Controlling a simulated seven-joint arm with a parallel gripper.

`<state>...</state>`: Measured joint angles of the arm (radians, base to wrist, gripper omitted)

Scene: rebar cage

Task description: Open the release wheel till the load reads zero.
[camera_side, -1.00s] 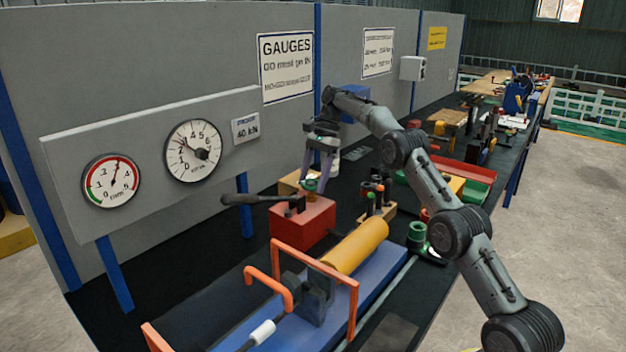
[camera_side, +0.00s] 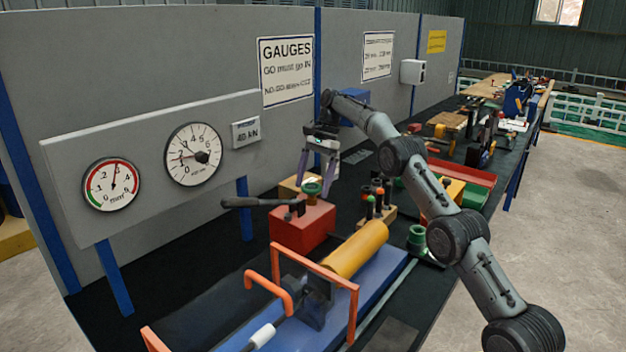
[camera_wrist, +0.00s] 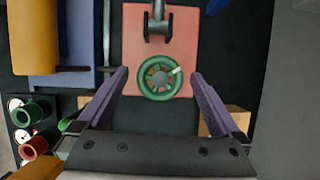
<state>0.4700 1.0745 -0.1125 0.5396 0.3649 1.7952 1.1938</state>
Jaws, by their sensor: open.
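The green release wheel (camera_side: 312,188) sits on top of a red block (camera_side: 303,226) with a dark lever handle (camera_side: 255,202). In the wrist view the wheel (camera_wrist: 160,77) shows from above, with a pale mark at its upper right. My gripper (camera_side: 317,186) points down over the wheel, its two purple fingers spread apart on either side. In the wrist view the fingers look clear of the rim; their height against it is hard to tell. The large load dial (camera_side: 193,154) has its needle on the left side, above zero. The smaller mm dial (camera_side: 111,184) has its needle nearly upright.
A yellow cylinder (camera_side: 356,248) and orange frames (camera_side: 318,285) stand in front of the red block. A wooden stand with coloured-top tools (camera_side: 376,207) is close on the right.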

